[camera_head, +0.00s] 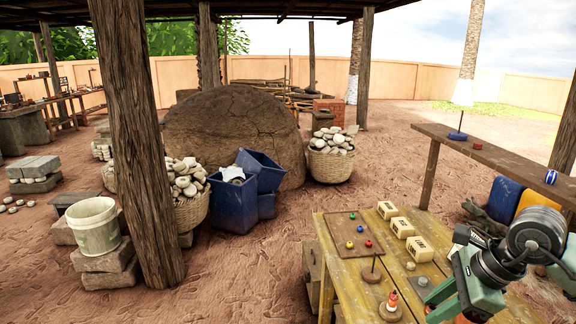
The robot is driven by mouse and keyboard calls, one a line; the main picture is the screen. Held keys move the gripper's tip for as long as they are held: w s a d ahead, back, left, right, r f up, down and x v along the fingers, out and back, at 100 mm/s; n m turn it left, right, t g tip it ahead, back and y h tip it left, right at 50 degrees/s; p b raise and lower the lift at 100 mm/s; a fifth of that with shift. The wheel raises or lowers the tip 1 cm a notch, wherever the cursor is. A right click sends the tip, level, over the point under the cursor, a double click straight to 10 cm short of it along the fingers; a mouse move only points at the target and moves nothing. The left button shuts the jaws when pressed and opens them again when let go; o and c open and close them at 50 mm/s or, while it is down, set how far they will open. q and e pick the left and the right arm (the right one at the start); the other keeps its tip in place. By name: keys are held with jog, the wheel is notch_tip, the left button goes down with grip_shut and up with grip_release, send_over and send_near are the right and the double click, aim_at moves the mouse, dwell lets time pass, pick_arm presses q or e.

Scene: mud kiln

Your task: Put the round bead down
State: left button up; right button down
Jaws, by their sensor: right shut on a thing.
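My right gripper (434,303) hangs over the near right of the wooden work table (335,250), its arm coming in from the right. It is shut, and the bead in its jaws is mostly hidden by the gripper and arm. A round base with an upright peg (372,273) stands in front of the board. Nearer is a second base with a red and white stack (392,298). My left gripper is not in view.
Several pale blocks (402,227) stand in a row behind, right of the board. Small grey pieces (411,266) lie near my arm. A raised plank shelf (500,165) at right bears a blue disc with a peg (457,135) and a blue striped bead (551,176).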

jog(key=s+a+f+n+g, duration=0.4)
jog(key=s+a+n, duration=0.15)
jog(key=n, duration=0.45)
jog(key=s+a+f+n+g, duration=0.4)
jog(key=s+n, duration=0.3)
jog(key=n, duration=0.4)
jog(key=w+d+r+m+t+h, duration=0.1)
jog(key=w+d+r+m+t, duration=0.3)
jog(key=m, duration=0.9)
jog(key=w+d+r+m+t, duration=0.5)
jog(key=w+d+m, duration=0.4)
jog(key=w+m, duration=0.2)
jog(key=shift+r+m+h+b, duration=0.35)
jog(key=shift+r+m, duration=0.2)
jog(key=shift+m, duration=0.35)
jog(key=shift+s, duration=0.1)
notch_tip(320, 180, down, 20)
jog(key=p, duration=0.3)
jog(key=shift+a+r+p, duration=0.1)
jog(key=shift+r+p, duration=0.1)
jog(key=shift+p, duration=0.15)
jog(key=shift+f, duration=0.1)
